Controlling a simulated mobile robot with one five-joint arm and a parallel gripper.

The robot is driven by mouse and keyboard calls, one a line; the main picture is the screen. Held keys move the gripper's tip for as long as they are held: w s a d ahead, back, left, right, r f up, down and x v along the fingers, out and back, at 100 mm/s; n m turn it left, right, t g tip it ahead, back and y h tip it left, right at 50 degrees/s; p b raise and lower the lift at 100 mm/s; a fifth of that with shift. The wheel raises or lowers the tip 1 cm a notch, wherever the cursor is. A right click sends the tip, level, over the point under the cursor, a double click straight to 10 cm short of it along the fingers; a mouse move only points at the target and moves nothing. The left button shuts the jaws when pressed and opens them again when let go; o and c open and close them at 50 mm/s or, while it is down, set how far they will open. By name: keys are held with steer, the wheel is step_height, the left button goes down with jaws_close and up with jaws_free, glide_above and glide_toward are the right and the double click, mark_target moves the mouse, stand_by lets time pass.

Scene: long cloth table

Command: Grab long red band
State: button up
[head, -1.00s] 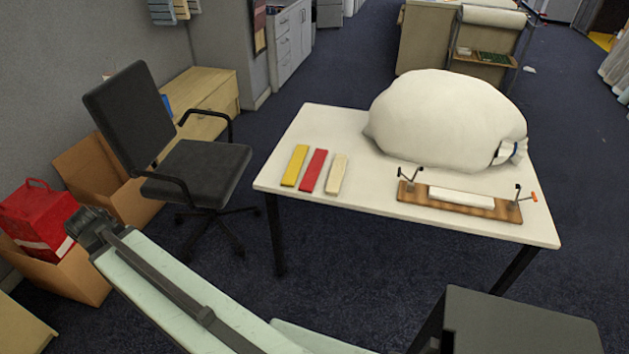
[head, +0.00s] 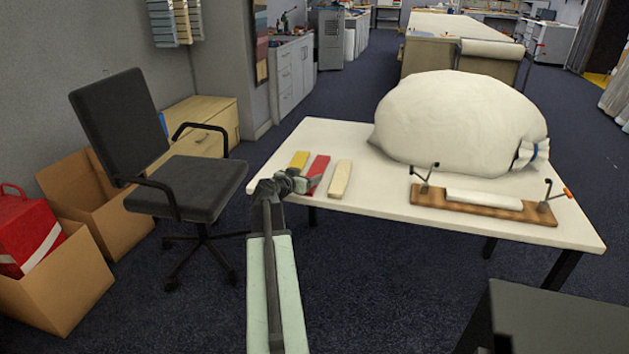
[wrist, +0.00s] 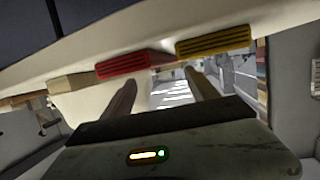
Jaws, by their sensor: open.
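The long red band (head: 318,172) lies flat on the white table, between a yellow band (head: 299,159) and a cream band (head: 340,179). My gripper (head: 302,184) is at the table's front-left edge, by the near ends of the yellow and red bands, and hides part of them. In the wrist view, the red band's end (wrist: 122,65) shows above the left finger, and the yellow band's end (wrist: 215,40) above the right finger. My gripper (wrist: 160,78) is open there, its two fingers apart with nothing between them.
A large white sack (head: 455,125) fills the table's back right. A wooden board with clamps (head: 470,205) lies at the front right. A black office chair (head: 185,185) stands left of the table. The table strip between the cream band and the board is clear.

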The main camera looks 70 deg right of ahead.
mark_target(316, 172)
steer(key=x, duration=0.2)
steer(key=b+x, duration=0.1)
steer(key=x, duration=0.2)
steer(key=shift+w+a+f+b, duration=0.1)
steer(key=shift+f+b, duration=0.1)
steer(key=shift+b, duration=0.1)
steer(key=shift+d, duration=0.35)
steer(key=shift+s+a, duration=0.1)
steer(key=shift+s, duration=0.1)
steer(key=c, duration=1.2)
